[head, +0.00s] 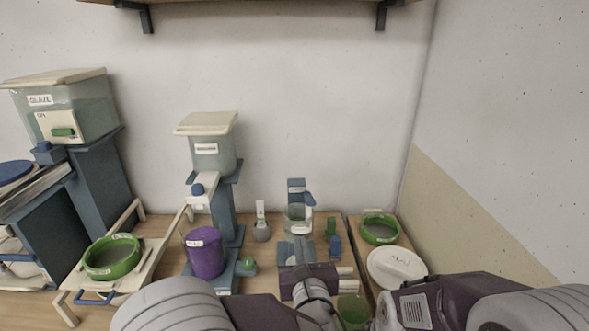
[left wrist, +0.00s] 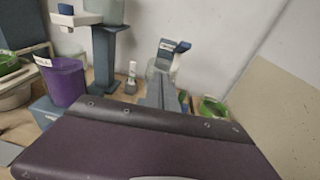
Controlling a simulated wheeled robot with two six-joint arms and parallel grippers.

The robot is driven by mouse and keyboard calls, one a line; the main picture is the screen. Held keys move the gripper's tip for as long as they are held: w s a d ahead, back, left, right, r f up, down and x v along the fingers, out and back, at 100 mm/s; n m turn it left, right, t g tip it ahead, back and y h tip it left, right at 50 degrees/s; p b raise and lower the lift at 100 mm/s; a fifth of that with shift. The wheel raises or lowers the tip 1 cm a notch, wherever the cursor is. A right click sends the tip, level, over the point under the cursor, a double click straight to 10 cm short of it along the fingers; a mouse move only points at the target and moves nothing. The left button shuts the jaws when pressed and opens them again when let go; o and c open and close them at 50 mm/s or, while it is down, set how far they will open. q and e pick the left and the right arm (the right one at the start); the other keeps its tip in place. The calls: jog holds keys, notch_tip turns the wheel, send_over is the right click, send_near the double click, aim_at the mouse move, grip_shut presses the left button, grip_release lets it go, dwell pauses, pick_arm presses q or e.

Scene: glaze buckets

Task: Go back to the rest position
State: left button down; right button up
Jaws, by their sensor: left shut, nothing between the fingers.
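My left gripper (head: 297,250) is shut and empty, held over the middle of the table in front of a small blue stand with a clear cup (head: 298,220). Its shut fingers show in the left wrist view (left wrist: 161,90), pointing toward that stand. A purple bucket (head: 205,255) with a white label stands to the left of the gripper, apart from it. My right arm comes in from the lower right, but its gripper cannot be seen.
A glaze tank (head: 85,105) and a smaller dispenser (head: 212,157) stand on blue columns. Green-rimmed buckets stand at left (head: 112,262) and back right (head: 380,238); another (head: 354,311) is partly hidden by my arms. A white lid (head: 397,267) lies right. A shelf (head: 260,1) hangs above.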

pick_arm(q)
jog(key=w+a+r+n+g+y, duration=0.1)
jog(key=w+a+n+y, duration=0.15)
jog(key=a, duration=0.45)
jog(key=w+a+n+y, duration=0.1)
jog(key=a+n+y, duration=0.15)
jog(key=a, duration=0.45)
jog(key=s+a+f+n+g+y, duration=0.2)
jog(key=s+a+f+n+g, duration=0.25)
jog(key=a, duration=0.55)
jog(key=s+a+f+n+g+y, duration=0.25)
jog(key=s+a+n+g, duration=0.3)
jog(key=a, duration=0.35)
jog(key=s+f+n+g+h, duration=0.55)
jog(key=s+f+n, duration=0.35)
jog(key=s, duration=0.3)
jog(key=d+f+n+h, duration=0.1)
jog(key=d+n+h, duration=0.1)
jog(key=d+n, duration=0.3)
jog(key=w+d+f+n+t+h, duration=0.1)
jog(key=d+f+n+h, duration=0.1)
jog(key=d+n, duration=0.4)
jog(key=shift+d+f+h, duration=0.25)
jog(key=shift+d+h, duration=0.15)
jog(key=shift+h, duration=0.3)
